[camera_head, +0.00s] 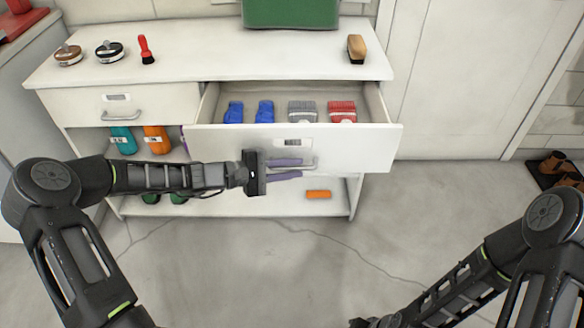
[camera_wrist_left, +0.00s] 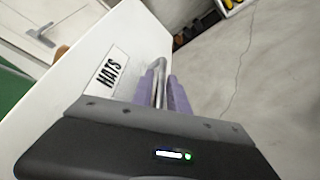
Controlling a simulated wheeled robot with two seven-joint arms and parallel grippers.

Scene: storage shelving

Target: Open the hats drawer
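The hats drawer (camera_head: 225,143) is a white drawer at the right of the cabinet, pulled well out with its inside showing. Its label reads HATS in the left wrist view (camera_wrist_left: 112,72). Its metal handle (camera_head: 314,164) is on the drawer front; it also shows in the left wrist view (camera_wrist_left: 160,68). My left gripper (camera_head: 301,169) reaches in from the left with its purple fingers (camera_wrist_left: 177,97) on either side of the handle, closed about it. My right gripper (camera_head: 362,322) shows only partly at the bottom edge, and its fingers are hidden.
Blue, grey and red items lie in the drawer. A closed drawer (camera_head: 85,108) is at its left. Bottles (camera_head: 157,139) stand on the shelf below, and an orange item (camera_head: 318,194) lies at lower right. Brushes and a green case (camera_head: 290,12) are on top. The floor in front is clear.

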